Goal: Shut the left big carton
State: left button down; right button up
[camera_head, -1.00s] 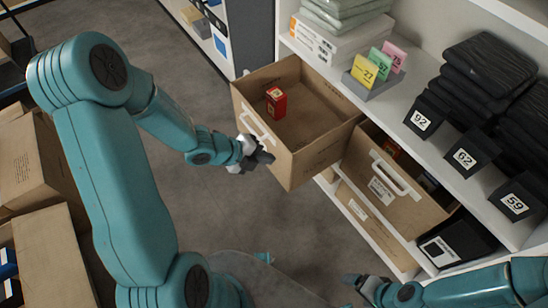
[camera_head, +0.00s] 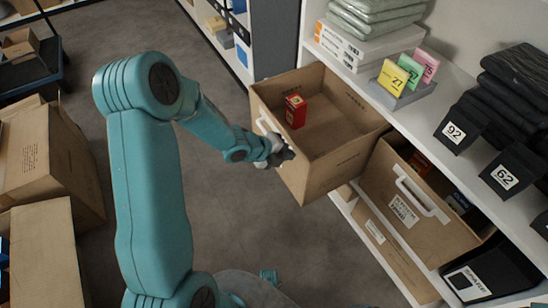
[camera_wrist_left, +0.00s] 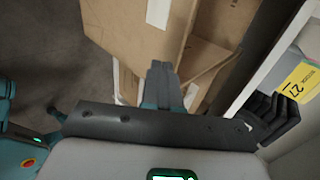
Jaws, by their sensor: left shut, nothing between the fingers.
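The left big carton (camera_head: 335,172) is an open brown carton standing out from the shelf like a pulled drawer. A small red box (camera_head: 295,111) lies inside it. A white handle (camera_head: 266,124) is on its front face. My left gripper (camera_head: 284,155) is at that front face, near the lower end of the handle; I cannot tell whether it touches. In the left wrist view the shut fingers (camera_wrist_left: 161,78) point at the carton's brown wall (camera_wrist_left: 120,30), with nothing between them.
A second carton (camera_head: 405,205) with a white handle sits to the right, in the shelf (camera_head: 410,115). Number cards, black boxes and folded stacks stand on top. Other cartons (camera_head: 35,160) stand at the left.

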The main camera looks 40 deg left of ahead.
pick_arm(q)
jog(key=shift+w+d, duration=0.3)
jog(key=shift+w, duration=0.3)
